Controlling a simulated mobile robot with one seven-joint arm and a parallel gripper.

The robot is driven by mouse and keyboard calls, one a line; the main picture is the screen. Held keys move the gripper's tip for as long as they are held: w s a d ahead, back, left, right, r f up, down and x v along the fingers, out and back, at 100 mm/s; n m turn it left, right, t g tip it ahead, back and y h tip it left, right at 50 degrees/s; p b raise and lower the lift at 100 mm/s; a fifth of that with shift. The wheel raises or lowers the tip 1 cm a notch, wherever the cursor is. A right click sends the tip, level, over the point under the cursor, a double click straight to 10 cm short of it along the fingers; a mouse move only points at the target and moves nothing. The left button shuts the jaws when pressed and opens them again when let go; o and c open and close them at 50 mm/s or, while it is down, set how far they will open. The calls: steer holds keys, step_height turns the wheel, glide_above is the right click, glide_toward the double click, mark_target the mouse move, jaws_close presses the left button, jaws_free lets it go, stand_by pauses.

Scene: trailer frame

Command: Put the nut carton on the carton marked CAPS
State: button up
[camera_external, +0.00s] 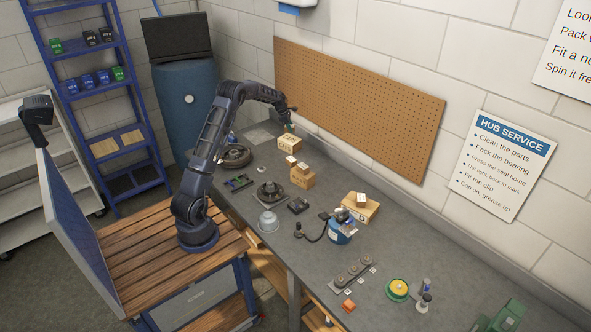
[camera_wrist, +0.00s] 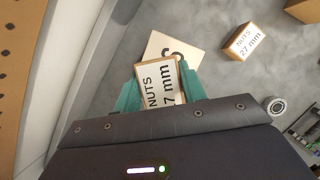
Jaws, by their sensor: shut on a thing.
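My gripper (camera_wrist: 158,92) is shut on a nut carton (camera_wrist: 158,76), a small tan box with a white top reading NUTS and 27 mm, held between green fingers. The carton marked CAPS (camera_external: 289,145) stands on the bench near the wall, with my gripper (camera_external: 290,126) just above it in the external view. In the wrist view the CAPS carton (camera_wrist: 166,43) shows beneath and beyond the held carton, which covers most of its lettering. I cannot tell whether the two cartons touch. A second nut carton (camera_wrist: 245,42), also marked 27 mm, stands apart to the right.
Stacked cartons (camera_external: 302,179) stand beside the CAPS carton, nearer the camera. The pegboard wall (camera_external: 350,100) runs close behind. A hub part (camera_external: 235,157) lies to the left and another (camera_external: 270,192) in front. Grey bench top (camera_external: 330,275) is partly free.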

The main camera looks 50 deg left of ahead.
mark_target(291, 139)
steer(key=shift+f, duration=2.8)
steer(key=o, duration=1.1)
steer(key=shift+f, duration=0.15)
steer(key=shift+o, duration=0.2)
